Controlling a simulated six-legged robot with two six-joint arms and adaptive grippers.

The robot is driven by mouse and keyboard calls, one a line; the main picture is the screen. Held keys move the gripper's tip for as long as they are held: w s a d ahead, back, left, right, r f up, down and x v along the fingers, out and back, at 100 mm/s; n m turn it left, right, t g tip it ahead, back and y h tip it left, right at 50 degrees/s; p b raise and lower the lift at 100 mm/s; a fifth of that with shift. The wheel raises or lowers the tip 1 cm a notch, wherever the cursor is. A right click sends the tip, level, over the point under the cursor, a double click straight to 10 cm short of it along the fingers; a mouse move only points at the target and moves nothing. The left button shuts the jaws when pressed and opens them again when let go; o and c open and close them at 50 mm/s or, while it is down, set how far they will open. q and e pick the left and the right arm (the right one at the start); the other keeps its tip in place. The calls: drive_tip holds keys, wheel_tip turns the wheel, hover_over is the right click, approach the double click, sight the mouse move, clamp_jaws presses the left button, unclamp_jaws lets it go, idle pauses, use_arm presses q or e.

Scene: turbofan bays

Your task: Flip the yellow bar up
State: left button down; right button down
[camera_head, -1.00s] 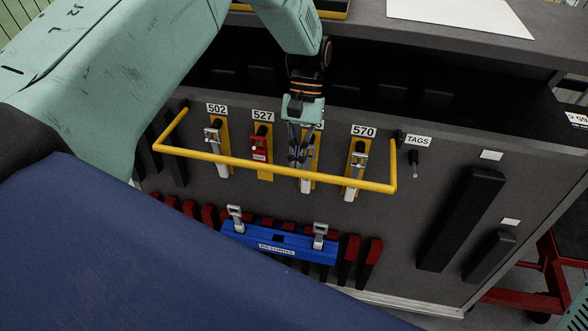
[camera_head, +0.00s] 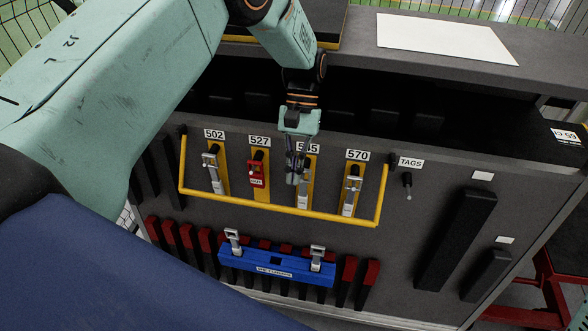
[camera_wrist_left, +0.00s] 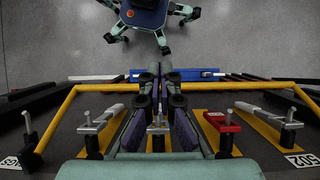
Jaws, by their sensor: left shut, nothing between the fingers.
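The yellow bar (camera_head: 280,211) is a U-shaped rail on the front of the grey cabinet. It hangs down, its long side running below the row of latches. In the left wrist view the bar (camera_wrist_left: 230,89) crosses behind my fingers. My left gripper (camera_head: 293,180) is shut and empty, pointing down in front of the latch on the 545 plate, above the bar's long side. The fingers (camera_wrist_left: 160,78) partly hide that latch and the 545 label. I cannot tell whether they touch the latch or the bar. My right gripper is not in view.
Latches sit on yellow plates marked 502, 527, 545 and 570; the 527 latch (camera_head: 257,174) is red. A blue block (camera_head: 276,266) with two clasps lies below the bar. A TAGS peg (camera_head: 407,181) and black handles (camera_head: 457,238) are to the right.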

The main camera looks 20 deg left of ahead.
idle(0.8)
use_arm(q)
wheel_tip(320, 180, up, 10)
drive_tip(key=s+p, duration=0.1)
drive_tip(key=p, duration=0.3)
drive_tip(key=shift+s+d, duration=0.2)
drive_tip(key=shift+s, duration=0.05)
drive_tip(key=shift+w+f, duration=0.1)
drive_tip(key=shift+w, duration=0.05)
